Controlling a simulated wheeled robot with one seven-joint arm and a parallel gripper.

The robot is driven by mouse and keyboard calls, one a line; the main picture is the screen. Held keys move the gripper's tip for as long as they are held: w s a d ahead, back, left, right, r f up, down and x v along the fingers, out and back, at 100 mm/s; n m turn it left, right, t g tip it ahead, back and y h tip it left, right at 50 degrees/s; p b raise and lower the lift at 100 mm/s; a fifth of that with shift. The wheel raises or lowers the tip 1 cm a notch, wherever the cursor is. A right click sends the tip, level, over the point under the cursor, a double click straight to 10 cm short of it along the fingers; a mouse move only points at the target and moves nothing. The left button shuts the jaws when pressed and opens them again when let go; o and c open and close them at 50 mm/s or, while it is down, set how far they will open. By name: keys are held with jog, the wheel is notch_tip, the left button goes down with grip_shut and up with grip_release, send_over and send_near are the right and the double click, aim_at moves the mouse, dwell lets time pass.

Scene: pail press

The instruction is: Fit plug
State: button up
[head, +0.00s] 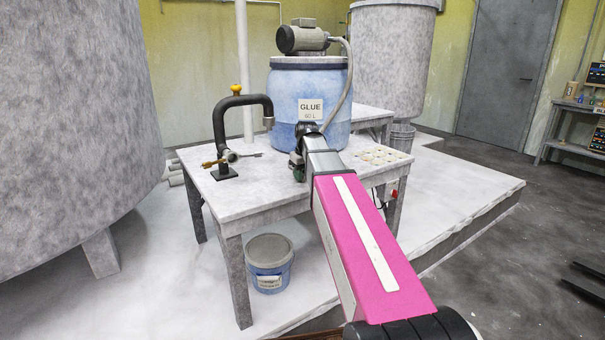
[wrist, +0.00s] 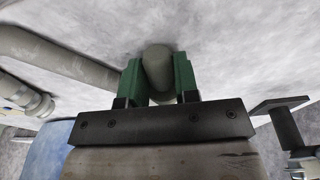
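My gripper (head: 298,170) is low over the white table, in front of the blue glue drum. In the wrist view its green fingers (wrist: 160,80) stand on both sides of a grey, round-ended cylinder (wrist: 157,66), which looks like the plug. It fills the gap and appears gripped. In the head view my arm hides most of it. A grey pipe fitting (head: 231,156) with a brass handle (head: 213,163) sits by the foot of a black curved stand (head: 223,118), left of my gripper. I cannot tell which opening is for the plug.
The glue drum (head: 285,95) with a motor (head: 303,38) stands behind my gripper. A grey hose (wrist: 60,55) runs at left in the wrist view. A blue pail (head: 268,275) stands beneath. The table's front is clear.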

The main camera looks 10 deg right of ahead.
jog(key=shift+r, duration=0.15)
jog(key=shift+r, duration=2.35)
jog(key=shift+r, duration=0.5)
notch_tip(320, 180, up, 8)
jog(key=s+a+f, duration=0.2)
jog(key=s+a, duration=0.2)
jog(key=a, duration=0.6)
jog(key=s+a+f+g, duration=0.1)
jog(key=s+a, duration=0.4)
jog(key=a, duration=0.6)
jog(key=shift+s+a+f+g+h, duration=0.15)
jog(key=shift+a+f+g+h, duration=0.15)
jog(key=shift+f, duration=0.35)
